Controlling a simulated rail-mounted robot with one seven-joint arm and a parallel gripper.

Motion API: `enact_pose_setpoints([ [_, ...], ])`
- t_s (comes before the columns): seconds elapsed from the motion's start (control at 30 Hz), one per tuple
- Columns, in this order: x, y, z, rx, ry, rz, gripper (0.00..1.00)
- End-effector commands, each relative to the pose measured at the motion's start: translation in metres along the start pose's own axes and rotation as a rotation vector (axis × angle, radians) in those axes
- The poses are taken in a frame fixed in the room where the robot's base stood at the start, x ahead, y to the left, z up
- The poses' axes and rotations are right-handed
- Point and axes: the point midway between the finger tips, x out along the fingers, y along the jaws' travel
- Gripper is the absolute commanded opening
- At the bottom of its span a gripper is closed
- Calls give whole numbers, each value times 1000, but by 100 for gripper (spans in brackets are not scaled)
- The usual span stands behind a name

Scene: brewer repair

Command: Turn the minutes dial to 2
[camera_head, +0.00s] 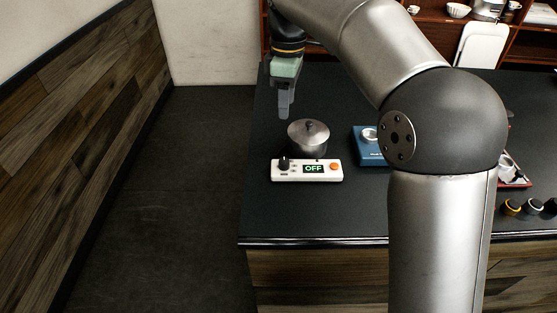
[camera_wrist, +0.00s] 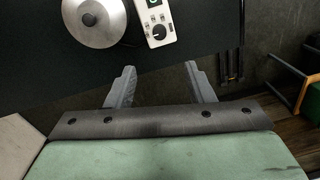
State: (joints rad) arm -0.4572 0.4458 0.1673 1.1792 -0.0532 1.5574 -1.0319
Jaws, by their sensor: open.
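A white control box (camera_head: 308,177) stands on the dark counter in front of a lidded metal pot. It has a black dial (camera_head: 284,163) at its left end, a display reading "OFF" (camera_head: 313,169) and an orange button (camera_head: 334,167) at its right. The dial (camera_wrist: 159,31) also shows in the wrist view, near the top, beyond my fingertips. Its setting is too small to read. My gripper (camera_head: 284,113) is open and empty, above the counter and behind the box. The wrist view shows its two fingers apart (camera_wrist: 160,72), not touching the dial.
The metal pot (camera_head: 308,140) stands right behind the box. A blue device (camera_head: 368,150) is to the right, partly hidden by my arm. Several small round items (camera_head: 512,207) are at the right front. The counter's left edge is near the box.

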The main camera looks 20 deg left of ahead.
Motion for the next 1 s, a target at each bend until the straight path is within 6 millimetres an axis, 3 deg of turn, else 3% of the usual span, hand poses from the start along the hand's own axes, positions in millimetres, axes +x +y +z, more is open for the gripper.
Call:
enact_pose_setpoints([
  [0.17,14,1,-3,-15,0,-2,48],
  [0.7,127,0,-2,-12,-1,-4,48],
  [1.0,167,1,-2,-11,1,0,48],
])
